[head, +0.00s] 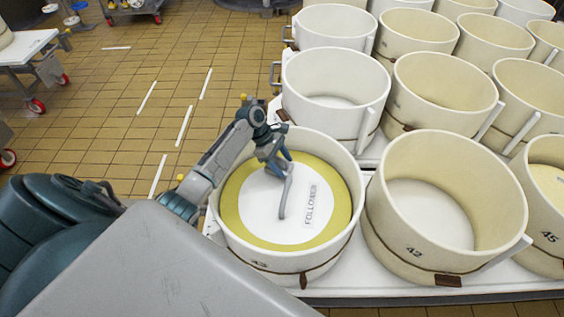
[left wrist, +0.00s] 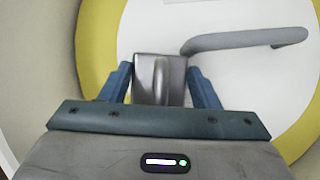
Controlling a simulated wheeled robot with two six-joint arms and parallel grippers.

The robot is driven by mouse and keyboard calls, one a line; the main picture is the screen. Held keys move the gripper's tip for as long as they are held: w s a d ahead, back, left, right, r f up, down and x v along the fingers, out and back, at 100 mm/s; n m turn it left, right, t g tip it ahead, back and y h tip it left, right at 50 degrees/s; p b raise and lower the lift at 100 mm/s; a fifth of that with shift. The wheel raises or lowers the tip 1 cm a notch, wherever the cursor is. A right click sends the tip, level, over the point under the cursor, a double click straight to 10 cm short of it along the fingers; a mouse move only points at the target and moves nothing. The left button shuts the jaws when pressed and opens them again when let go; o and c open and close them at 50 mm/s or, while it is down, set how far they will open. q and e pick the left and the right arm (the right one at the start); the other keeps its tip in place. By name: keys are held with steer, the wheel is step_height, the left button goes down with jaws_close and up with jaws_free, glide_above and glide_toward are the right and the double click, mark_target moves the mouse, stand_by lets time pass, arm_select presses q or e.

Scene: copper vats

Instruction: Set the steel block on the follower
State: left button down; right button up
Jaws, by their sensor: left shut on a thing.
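The follower (head: 252,212) is a round white disc with a yellow rim and the word FOLLOWER on it. It lies inside the cream vat marked 43 (head: 230,245). A bent grey handle (head: 284,200) rises on the follower and also shows in the left wrist view (left wrist: 235,41). My left gripper (head: 279,160) is over the far part of the follower, inside the vat's outline. In the left wrist view it is shut on the steel block (left wrist: 143,72), beside the handle. Whether the block touches the follower I cannot tell. My right gripper is not in view.
An empty vat marked 42 (head: 410,235) stands to the right, and several more empty vats stand behind. They rest on white pallets (head: 372,150). The tiled floor (head: 120,125) at the left is open. A white wheeled cart (head: 22,45) stands at the far left.

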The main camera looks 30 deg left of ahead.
arm_select(q)
steer(key=shift+w+r, duration=0.1)
steer(key=shift+r, duration=0.05)
steer(key=c, duration=0.5)
jaws_free()
steer(key=shift+o, duration=0.4)
steer(key=shift+s, duration=0.2)
steer(key=w+b+v, duration=0.1)
steer(key=v, duration=0.9)
steer(key=shift+s+r, duration=0.35)
steer(key=shift+s, duration=0.15)
steer(key=shift+a, duration=0.15)
